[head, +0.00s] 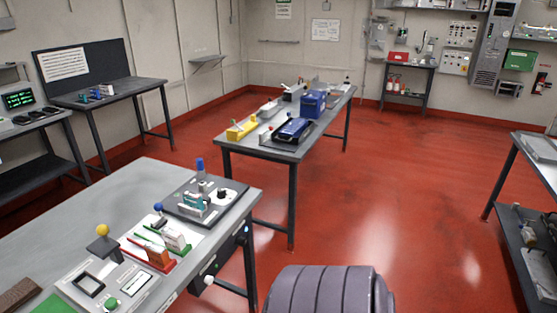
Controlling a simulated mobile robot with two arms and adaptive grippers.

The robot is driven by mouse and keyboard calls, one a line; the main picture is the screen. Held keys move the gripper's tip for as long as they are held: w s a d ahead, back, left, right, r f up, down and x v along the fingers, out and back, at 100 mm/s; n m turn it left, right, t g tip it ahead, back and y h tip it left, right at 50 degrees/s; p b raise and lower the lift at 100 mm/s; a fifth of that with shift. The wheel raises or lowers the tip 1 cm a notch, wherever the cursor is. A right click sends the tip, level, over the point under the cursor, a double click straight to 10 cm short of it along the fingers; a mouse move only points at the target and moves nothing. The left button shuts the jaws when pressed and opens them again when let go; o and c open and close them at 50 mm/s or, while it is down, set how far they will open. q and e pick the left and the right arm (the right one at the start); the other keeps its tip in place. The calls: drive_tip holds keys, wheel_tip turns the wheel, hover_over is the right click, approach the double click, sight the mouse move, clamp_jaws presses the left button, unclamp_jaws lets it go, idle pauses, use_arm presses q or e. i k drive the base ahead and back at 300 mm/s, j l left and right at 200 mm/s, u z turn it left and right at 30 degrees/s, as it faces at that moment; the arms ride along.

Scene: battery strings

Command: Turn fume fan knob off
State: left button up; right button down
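No label that I can read marks the fume fan knob, so I cannot tell which knob it is. A white knob (208,280) sticks out from the side of the near grey workbench (75,217), below its top at the right edge. A dark box (240,236) is fixed on the same side, farther along. A green round knob (110,303) sits on a light panel on the bench top. A control panel (456,62) is on the far wall, too small to read. Neither of my grippers is in view.
The near bench holds a yellow-ball lever (103,230) and a dark fixture plate (228,208). A middle table (235,145) carries blue and yellow items. Dark benches stand left, and a shelf rack (546,180) stands right. The red floor (410,190) between is clear.

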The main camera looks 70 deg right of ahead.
sight(240, 241)
drive_tip(key=z, duration=1.85)
drive_tip(key=l, duration=0.6)
